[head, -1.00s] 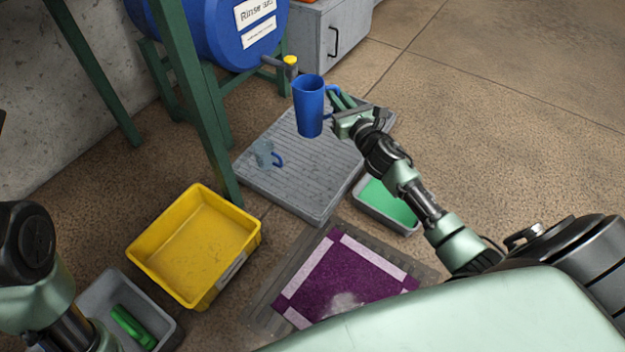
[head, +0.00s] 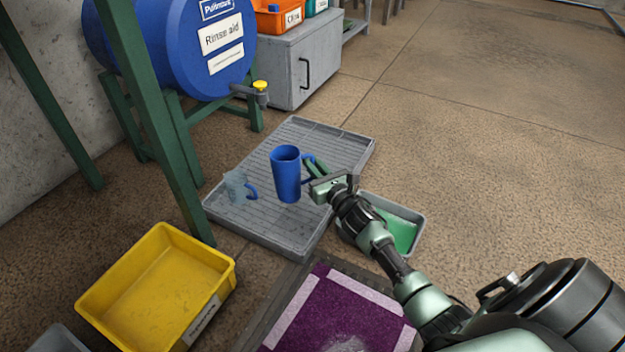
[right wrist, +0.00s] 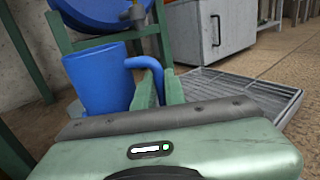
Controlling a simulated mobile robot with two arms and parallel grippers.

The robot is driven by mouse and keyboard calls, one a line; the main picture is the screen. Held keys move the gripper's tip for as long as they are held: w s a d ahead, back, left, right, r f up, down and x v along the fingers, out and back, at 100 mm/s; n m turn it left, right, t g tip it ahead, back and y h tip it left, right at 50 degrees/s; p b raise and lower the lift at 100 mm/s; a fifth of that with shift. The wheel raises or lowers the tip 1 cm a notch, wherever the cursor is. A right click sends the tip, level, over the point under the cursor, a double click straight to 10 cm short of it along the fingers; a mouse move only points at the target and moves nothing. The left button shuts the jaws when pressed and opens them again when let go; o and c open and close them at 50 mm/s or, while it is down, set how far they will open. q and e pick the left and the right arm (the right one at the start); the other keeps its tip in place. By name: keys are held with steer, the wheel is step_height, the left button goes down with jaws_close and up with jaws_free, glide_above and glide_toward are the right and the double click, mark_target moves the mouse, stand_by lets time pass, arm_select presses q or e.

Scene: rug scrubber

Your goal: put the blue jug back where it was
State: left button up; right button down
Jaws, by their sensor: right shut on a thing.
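The blue jug (head: 286,174) is upright over the grey ribbed drip tray (head: 330,140). My right gripper (head: 314,166) is shut on its handle, to the right of the jug's body. In the right wrist view the jug (right wrist: 98,80) stands left of the fingers (right wrist: 158,88), and its handle passes between them. I cannot tell whether the jug's base touches the tray. A clear jug with a blue handle (head: 236,187) stands on the tray, just left of the blue jug. My left gripper is out of view.
A blue rinse aid barrel (head: 165,45) with a yellow-topped tap (head: 260,86) sits on a green stand behind the tray. A yellow bin (head: 150,280), a tub of green liquid (head: 405,232) and a purple rug (head: 330,315) are nearer. Floor at right is clear.

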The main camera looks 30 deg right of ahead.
step_height(320, 180, down, 4)
steer(key=b, duration=0.2)
steer(key=shift+b, duration=0.35)
steer(key=shift+r, duration=0.2)
steer(key=shift+f, duration=0.15)
steer(key=c, duration=1.9)
jaws_free()
steer(key=shift+f, duration=0.2)
steer(key=o, duration=0.4)
steer(key=shift+r, duration=0.1)
steer(key=shift+r, duration=0.15)
